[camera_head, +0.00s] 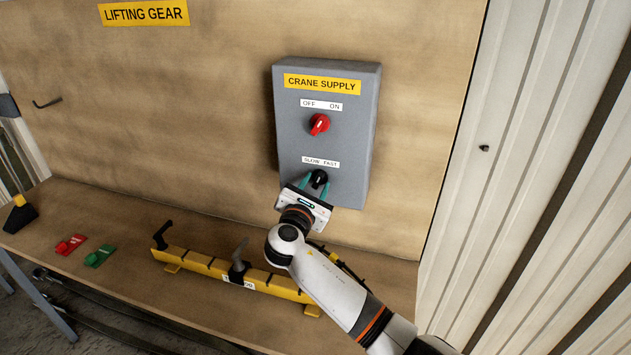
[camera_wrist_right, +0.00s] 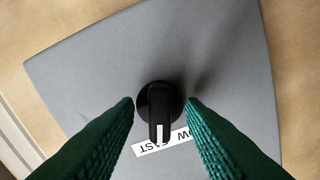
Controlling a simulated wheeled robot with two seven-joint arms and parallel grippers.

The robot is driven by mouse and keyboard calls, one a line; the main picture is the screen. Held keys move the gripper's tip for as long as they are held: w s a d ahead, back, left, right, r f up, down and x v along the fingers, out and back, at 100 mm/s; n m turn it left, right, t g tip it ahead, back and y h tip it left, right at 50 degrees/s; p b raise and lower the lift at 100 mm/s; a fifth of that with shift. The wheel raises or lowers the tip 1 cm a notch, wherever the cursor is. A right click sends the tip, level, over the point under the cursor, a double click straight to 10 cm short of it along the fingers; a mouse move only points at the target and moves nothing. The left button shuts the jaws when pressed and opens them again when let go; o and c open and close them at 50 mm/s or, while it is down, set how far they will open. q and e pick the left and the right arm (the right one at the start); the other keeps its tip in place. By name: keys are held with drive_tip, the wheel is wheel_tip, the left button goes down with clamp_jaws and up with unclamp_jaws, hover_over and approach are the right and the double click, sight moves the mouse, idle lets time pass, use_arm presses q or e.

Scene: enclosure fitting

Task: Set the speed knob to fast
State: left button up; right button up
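The black speed knob (camera_head: 319,178) is on the lower part of the grey CRANE SUPPLY box (camera_head: 355,150), under a white SLOW/FAST label (camera_head: 321,162). In the right wrist view the knob (camera_wrist_right: 157,97) shows a white pointer mark lying over the label (camera_wrist_right: 152,147), between the two words. My right gripper (camera_head: 315,185) is at the knob, and its teal fingers are open. In the wrist view the fingertips (camera_wrist_right: 160,103) are on either side of the knob with small gaps. My left gripper is not in view.
A red knob (camera_head: 319,124) under an OFF/ON label sits above the speed knob. The wall around the box is clear.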

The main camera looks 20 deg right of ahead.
drive_tip(key=shift+w+d, duration=0.2)
drive_tip(key=shift+w, duration=0.1)
clamp_jaws()
drive_tip(key=shift+f+m+b, duration=0.15)
drive_tip(key=shift+m+b, duration=0.2)
drive_tip(key=shift+m, duration=0.55)
unclamp_jaws()
drive_tip(key=shift+s+a, duration=0.15)
